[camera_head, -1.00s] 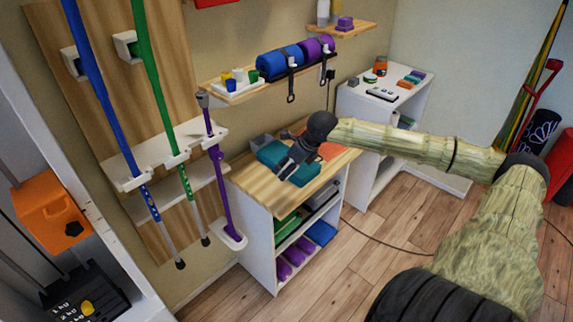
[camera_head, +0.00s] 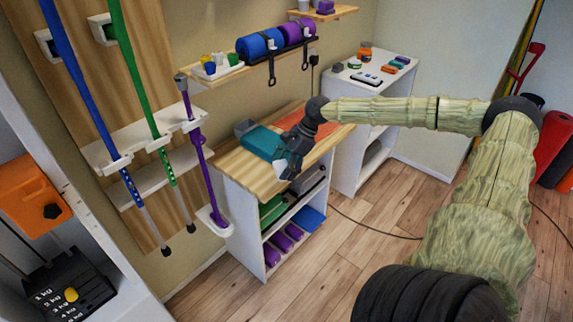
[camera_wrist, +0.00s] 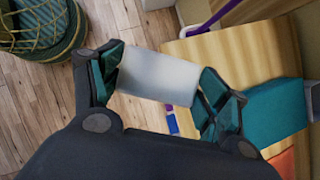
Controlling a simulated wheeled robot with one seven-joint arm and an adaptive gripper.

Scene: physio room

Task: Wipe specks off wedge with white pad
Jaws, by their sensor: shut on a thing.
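The teal wedge (camera_head: 262,141) lies on the wooden top of a low shelf unit. Part of it shows at the right of the wrist view (camera_wrist: 275,110). My gripper (camera_head: 287,168) is just right of the wedge, near the top's front edge. In the wrist view, my gripper (camera_wrist: 160,82) is shut on the white pad (camera_wrist: 158,74), one finger at each end. The pad appears raised, with floor and the top's edge behind it. I cannot tell specks on the wedge at this size.
A grey bin (camera_head: 243,128) stands behind the wedge, and an orange sheet (camera_head: 335,133) lies to the right. A purple cane (camera_head: 201,160) stands left of the unit. A woven basket (camera_wrist: 38,28) is on the floor. A loaded wall shelf (camera_head: 225,77) hangs above.

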